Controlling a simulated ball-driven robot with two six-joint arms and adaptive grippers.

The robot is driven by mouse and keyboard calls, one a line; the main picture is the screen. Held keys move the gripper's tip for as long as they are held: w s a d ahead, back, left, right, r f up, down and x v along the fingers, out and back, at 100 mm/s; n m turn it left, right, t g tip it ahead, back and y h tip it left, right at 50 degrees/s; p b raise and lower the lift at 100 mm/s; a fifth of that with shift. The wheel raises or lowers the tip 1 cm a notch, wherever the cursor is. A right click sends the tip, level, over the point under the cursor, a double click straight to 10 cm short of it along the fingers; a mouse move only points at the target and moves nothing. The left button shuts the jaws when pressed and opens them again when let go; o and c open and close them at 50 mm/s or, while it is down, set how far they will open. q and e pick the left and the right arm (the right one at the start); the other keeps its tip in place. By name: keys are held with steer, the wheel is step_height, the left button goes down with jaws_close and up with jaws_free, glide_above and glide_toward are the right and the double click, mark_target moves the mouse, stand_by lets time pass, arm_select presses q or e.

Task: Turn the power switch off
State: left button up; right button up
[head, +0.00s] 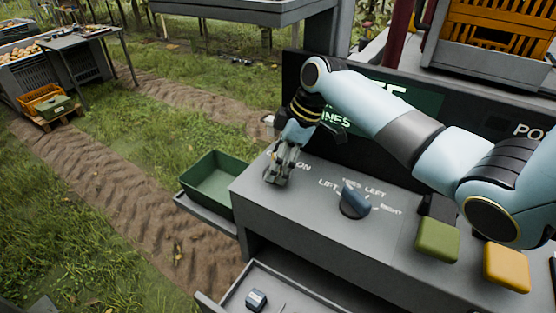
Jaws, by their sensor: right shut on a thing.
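My right gripper (277,178) reaches down to the top of the grey control panel (310,215), near its far left corner. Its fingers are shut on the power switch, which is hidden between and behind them. A white label partly covered by the gripper ends in "ON" beside it. My right arm comes in from the right, above the panel. My left gripper is not in view.
A dark blue knob (354,201) with white labels stands right of the gripper. A green button (437,241) and a yellow button (507,267) lie farther right. A green bin (208,183) sits left of the panel. An open drawer (235,296) holds a small dark block (256,299).

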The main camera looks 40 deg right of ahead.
steer(key=o, duration=1.2)
steer(key=v, duration=1.2)
steer(key=shift+a+r, duration=0.1)
